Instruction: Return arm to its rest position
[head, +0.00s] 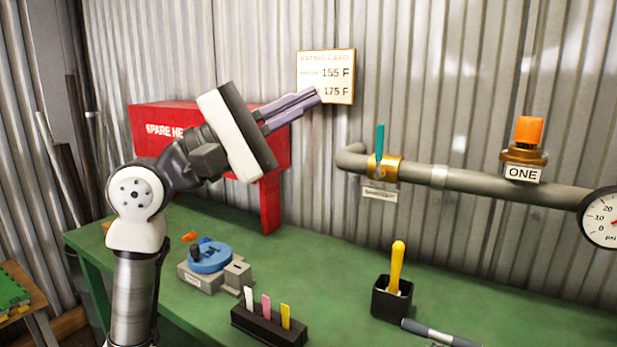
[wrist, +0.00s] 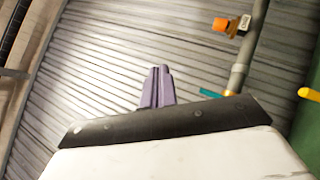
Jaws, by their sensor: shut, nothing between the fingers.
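My arm stands at the left of the head view, bent at the elbow. My gripper (head: 318,94) is raised above the green bench (head: 340,262), with its purple fingers pointing up and to the right. The fingers are together with nothing between them. In the head view the fingertips overlap the lower left edge of the rating card (head: 338,88) on the wall. I cannot tell how far they are from the card. In the wrist view the shut fingers (wrist: 160,70) point towards the corrugated wall.
A red spare-heads box (head: 152,117) stands behind my arm. A grey pipe (head: 470,182) with a teal-handled valve (head: 380,147), an orange-capped head (head: 528,131) and a gauge (head: 602,217) runs along the wall. A blue-topped device (head: 209,257), a tag rack (head: 268,330) and a black cup (head: 391,300) sit on the bench.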

